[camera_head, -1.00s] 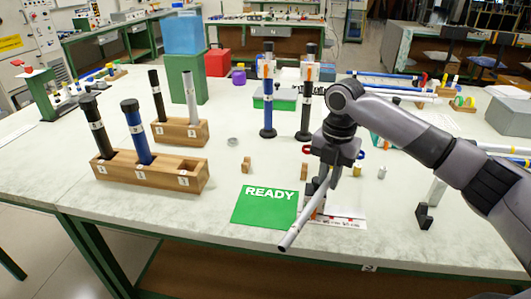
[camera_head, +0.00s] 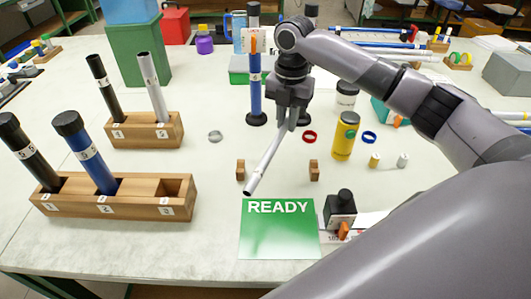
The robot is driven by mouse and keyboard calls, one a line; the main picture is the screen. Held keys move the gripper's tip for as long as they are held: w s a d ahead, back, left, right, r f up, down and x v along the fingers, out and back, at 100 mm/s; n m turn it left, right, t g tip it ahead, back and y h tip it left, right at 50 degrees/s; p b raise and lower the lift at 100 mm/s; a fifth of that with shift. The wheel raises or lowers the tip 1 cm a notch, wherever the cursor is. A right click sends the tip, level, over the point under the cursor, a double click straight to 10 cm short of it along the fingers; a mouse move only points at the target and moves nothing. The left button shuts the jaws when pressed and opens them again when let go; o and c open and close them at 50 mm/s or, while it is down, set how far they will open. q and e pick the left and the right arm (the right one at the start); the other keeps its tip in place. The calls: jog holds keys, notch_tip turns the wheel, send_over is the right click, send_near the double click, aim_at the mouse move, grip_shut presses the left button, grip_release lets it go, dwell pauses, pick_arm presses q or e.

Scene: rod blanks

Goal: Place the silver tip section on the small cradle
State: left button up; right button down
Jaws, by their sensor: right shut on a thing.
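My right gripper (camera_head: 290,120) is shut on a silver rod (camera_head: 263,164), the silver tip section. The rod hangs tilted, its free end pointing down and left, towards the near side. Two small wooden blocks, a left one (camera_head: 240,170) and a right one (camera_head: 314,170), stand apart behind the READY sign and look like the small cradle. The rod's lower end shows just right of and in front of the left block, apparently above the table. The gripper is behind the blocks and between them. My left gripper is not in view.
The green READY sign (camera_head: 279,240) lies in front of the blocks. A black device (camera_head: 340,208) stands to its right. A yellow bottle (camera_head: 344,137) and red ring (camera_head: 310,137) are near the gripper. A blue rod (camera_head: 255,92) stands behind. Wooden racks (camera_head: 130,204) hold rods at left.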

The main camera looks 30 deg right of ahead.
jog(key=shift+w+f, duration=0.15)
jog(key=shift+w, duration=0.1)
notch_tip(320, 180, down, 10)
jog(key=shift+r, duration=0.2)
jog(key=shift+f, duration=0.1)
jog(key=shift+f, duration=0.5)
jog(key=c, duration=1.1)
grip_release()
jog(key=shift+r, duration=0.1)
jog(key=r, duration=1.3)
jog(key=shift+d, duration=0.2)
